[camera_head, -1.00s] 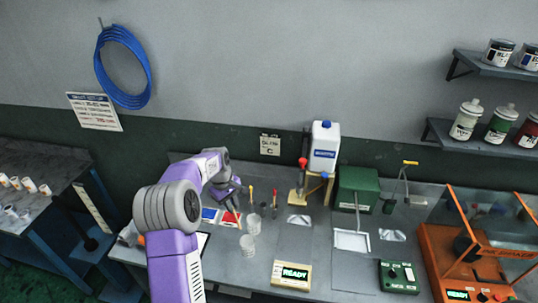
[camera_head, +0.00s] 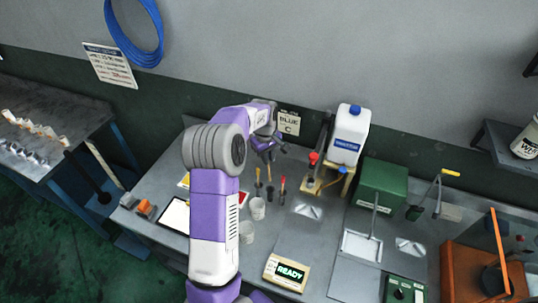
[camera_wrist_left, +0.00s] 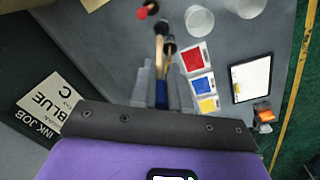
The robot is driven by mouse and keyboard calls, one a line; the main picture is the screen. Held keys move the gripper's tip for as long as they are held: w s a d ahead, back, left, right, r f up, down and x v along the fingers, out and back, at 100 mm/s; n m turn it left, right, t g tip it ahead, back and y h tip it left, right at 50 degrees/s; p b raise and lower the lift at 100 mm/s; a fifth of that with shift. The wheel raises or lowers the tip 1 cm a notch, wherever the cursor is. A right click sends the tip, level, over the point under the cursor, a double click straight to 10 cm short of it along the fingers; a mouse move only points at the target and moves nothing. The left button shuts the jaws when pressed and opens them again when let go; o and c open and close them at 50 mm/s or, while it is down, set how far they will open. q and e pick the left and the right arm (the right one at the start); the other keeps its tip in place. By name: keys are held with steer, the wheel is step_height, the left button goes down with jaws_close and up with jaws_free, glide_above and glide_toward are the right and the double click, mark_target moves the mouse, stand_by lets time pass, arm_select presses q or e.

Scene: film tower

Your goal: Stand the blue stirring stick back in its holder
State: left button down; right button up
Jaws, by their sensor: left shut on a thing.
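My left gripper (camera_head: 268,157) is above the stirring sticks at the back of the bench. In the left wrist view its fingers (camera_wrist_left: 161,75) are shut on the blue stirring stick (camera_wrist_left: 161,95), whose blue end shows between them. The stick's brown shaft points away from the fingers, toward small dark holders (camera_wrist_left: 169,46). In the head view the dark holders (camera_head: 270,189) stand in a row, with a yellow-topped stick (camera_head: 258,174) at left and a red-topped stick (camera_head: 283,183) at right. I cannot tell whether the held stick's lower end is inside a holder. My right gripper is not in view.
Clear cups (camera_head: 258,208) stand just in front of the holders. Red, blue and yellow cards (camera_wrist_left: 194,60) lie beside them, near a framed white sheet (camera_head: 175,215). A white bottle (camera_head: 349,135) on a stand is to the right.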

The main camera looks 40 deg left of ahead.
mark_target(269, 175)
arm_select(q)
steer(key=shift+w+f+b, duration=0.1)
steer(key=shift+f+b, duration=0.35)
steer(key=shift+f, duration=0.4)
steer(key=shift+f+b, duration=3.25)
steer(key=shift+f, duration=1.55)
steer(key=c, duration=1)
jaws_free()
steer(key=shift+c, duration=0.2)
steer(key=shift+r, duration=0.1)
step_height(269, 175, up, 8)
steer(key=shift+s+f, duration=0.25)
steer(key=shift+s, duration=0.05)
